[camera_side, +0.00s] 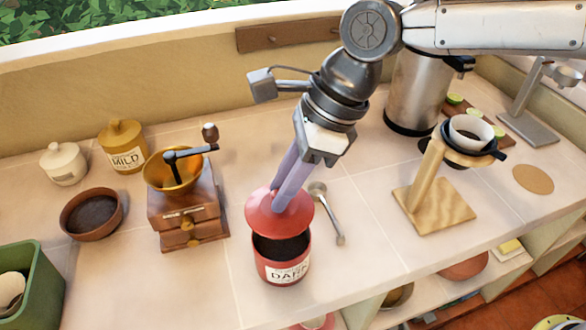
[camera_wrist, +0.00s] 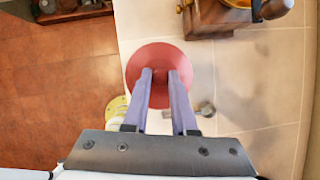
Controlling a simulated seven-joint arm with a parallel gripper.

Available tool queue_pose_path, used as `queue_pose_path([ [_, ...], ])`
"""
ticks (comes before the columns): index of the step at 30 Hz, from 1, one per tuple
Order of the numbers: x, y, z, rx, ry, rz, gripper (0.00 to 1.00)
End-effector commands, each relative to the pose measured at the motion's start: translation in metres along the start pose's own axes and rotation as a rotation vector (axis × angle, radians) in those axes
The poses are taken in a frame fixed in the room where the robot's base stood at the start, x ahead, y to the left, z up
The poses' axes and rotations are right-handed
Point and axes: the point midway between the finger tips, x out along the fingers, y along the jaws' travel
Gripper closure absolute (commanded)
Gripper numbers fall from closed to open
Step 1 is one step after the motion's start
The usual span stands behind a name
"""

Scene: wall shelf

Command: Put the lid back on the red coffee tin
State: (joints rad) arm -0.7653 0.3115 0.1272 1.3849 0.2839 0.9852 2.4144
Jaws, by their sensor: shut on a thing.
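The red coffee tin (camera_side: 280,268) stands upright on the tiled counter, with a white label and dark coffee inside. The red lid (camera_side: 265,219) is in my gripper (camera_side: 277,203), above the back part of the tin's mouth. In the side view the lid looks tilted and the front of the mouth is uncovered. I cannot tell whether lid and tin touch. In the wrist view the lid (camera_wrist: 157,58) is a red disc at the fingertips of my gripper (camera_wrist: 166,76), which is shut on its middle. The tin is hidden in the wrist view.
A wooden coffee grinder (camera_side: 188,205) stands left of the tin, and a metal spoon (camera_side: 330,215) lies close on the right. A wooden pour-over stand (camera_side: 432,205) is further right. The counter's front edge (camera_side: 375,290) is near the tin, with open shelves below.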

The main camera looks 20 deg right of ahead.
Motion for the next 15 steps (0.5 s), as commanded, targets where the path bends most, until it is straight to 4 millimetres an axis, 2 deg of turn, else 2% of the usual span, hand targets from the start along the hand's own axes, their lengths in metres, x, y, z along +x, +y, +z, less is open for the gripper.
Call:
queue_pose_path([
  [15,0.040,0.000,-0.019,0.002,0.001,0.001,1.00],
])
